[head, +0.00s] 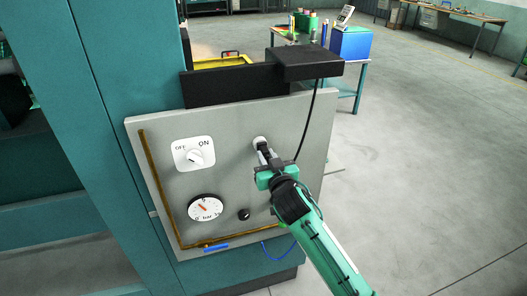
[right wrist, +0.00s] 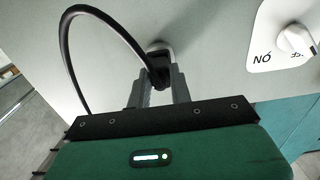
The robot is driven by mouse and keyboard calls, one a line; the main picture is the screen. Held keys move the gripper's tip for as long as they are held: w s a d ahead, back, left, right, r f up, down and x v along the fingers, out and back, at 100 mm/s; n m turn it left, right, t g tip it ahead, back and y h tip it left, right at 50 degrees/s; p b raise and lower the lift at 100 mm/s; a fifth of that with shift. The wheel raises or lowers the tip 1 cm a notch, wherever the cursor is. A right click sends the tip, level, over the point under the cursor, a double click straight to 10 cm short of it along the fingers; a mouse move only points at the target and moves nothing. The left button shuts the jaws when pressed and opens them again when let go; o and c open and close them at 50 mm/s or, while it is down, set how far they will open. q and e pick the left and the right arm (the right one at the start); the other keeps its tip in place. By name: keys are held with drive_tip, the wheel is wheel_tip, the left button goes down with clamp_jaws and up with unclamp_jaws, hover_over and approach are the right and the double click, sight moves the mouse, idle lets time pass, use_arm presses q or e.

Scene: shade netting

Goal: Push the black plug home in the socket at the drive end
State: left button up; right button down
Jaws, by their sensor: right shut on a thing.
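The socket (head: 259,142) is a pale round fitting on the grey panel (head: 228,170) of the machine. In the right wrist view the socket (right wrist: 158,45) shows just beyond the fingertips. My right gripper (head: 265,157) is at the socket. In its wrist view the gripper (right wrist: 160,78) is shut on the black plug (right wrist: 158,66), whose front is at the socket's mouth. How deep the plug sits is hidden by the fingers and the plug body. A black cable (right wrist: 68,45) loops from the plug. My left gripper is not in view.
The panel carries an OFF/ON switch (head: 194,154), a pressure gauge (head: 206,208) and a small black knob (head: 244,214). A black box (head: 305,63) juts out above, with the cable (head: 309,120) hanging from it. A blue cord (head: 280,252) hangs below. Open floor lies right.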

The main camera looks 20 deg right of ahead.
drive_tip(key=shift+w, duration=0.2)
drive_tip(key=c, duration=1.2)
unclamp_jaws()
drive_tip(key=shift+s+f, duration=0.1)
drive_tip(key=shift+s, duration=0.2)
drive_tip(key=shift+s+d+b, duration=0.15)
drive_tip(key=shift+s+b, duration=0.95)
drive_tip(key=shift+s, duration=2.2)
drive_tip(key=shift+s+d+b, duration=0.1)
drive_tip(key=shift+s+b, duration=1)
drive_tip(key=shift+s, duration=2.2)
